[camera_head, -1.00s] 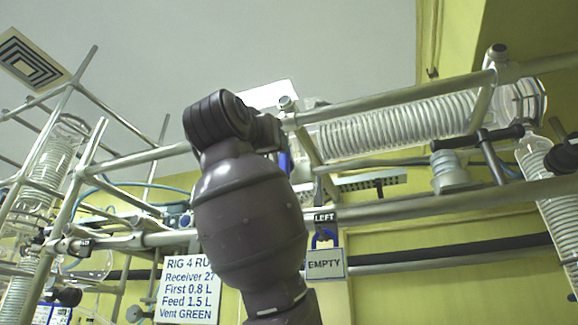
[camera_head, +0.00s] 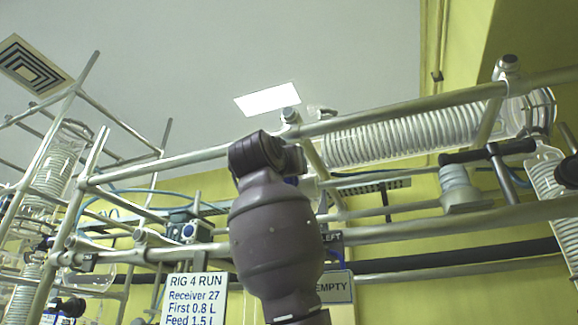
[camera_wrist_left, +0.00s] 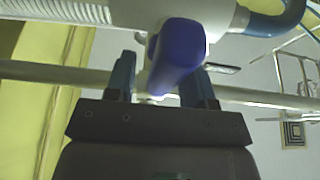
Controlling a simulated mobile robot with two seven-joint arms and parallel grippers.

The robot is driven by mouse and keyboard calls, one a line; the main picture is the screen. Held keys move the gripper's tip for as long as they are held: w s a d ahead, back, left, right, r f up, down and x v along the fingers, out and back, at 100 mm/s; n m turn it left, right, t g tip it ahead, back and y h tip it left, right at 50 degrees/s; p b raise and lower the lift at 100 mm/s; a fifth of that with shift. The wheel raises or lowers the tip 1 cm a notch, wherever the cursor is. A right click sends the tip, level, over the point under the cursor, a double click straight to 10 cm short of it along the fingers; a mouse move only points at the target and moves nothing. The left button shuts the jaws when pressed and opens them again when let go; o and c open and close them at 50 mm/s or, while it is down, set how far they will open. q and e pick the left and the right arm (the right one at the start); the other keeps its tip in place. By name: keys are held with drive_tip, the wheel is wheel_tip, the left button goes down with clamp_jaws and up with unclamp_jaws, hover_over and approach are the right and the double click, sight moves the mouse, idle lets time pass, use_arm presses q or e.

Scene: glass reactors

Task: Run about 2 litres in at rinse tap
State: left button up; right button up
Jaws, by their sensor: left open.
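A blue tap-like handle (camera_wrist_left: 175,55) on a white body (camera_wrist_left: 188,18) is close in the left wrist view; no label shows on it, so I cannot tell if it is the rinse tap. My left gripper (camera_wrist_left: 160,78) is open, with one finger on each side of the handle's lower part. I cannot tell whether either finger touches it. In the head view my left arm fills the middle and hides its gripper and most of that fitting. My right gripper is in neither view. No liquid level is readable.
Metal rails (camera_head: 450,220) cross behind and beside my arm. A coiled glass condenser (camera_head: 405,135) lies at upper right. A sign (camera_head: 195,300) reads "RIG 4 RUN, Receiver 27, First 0.8 L, Feed 1.5 L".

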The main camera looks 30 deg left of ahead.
use_arm(q)
clamp_jaws()
drive_tip(key=shift+n+y, duration=0.4)
drive_tip(key=shift+n, duration=0.2)
drive_tip(key=n, duration=0.1)
drive_tip(key=n+y, duration=0.1)
drive_tip(key=n, duration=0.1)
drive_tip(key=shift+a+f+g, duration=0.1)
drive_tip(key=shift+a+g, duration=0.15)
drive_tip(key=shift+g, duration=0.05)
drive_tip(key=n, duration=0.1)
drive_tip(key=n+y, duration=0.1)
drive_tip(key=n+g+y, duration=0.1)
drive_tip(key=shift+s+a+n, duration=0.1)
drive_tip(key=shift+a+n, duration=0.15)
drive_tip(key=shift+n, duration=0.15)
drive_tip(key=shift+s+a+f+n+g+y+p, duration=0.15)
drive_tip(key=shift+n+g+y, duration=0.25)
drive_tip(key=shift+n, duration=0.75)
drive_tip(key=shift+w+a+f+n+g+y+p, duration=0.15)
drive_tip(key=shift+n+g+y, duration=0.3)
drive_tip(key=shift+n, duration=0.65)
drive_tip(key=shift+s+a+f+n+g+y+p, duration=0.2)
drive_tip(key=shift+n+g, duration=0.35)
drive_tip(key=shift+n, duration=0.6)
drive_tip(key=shift+w, duration=0.1)
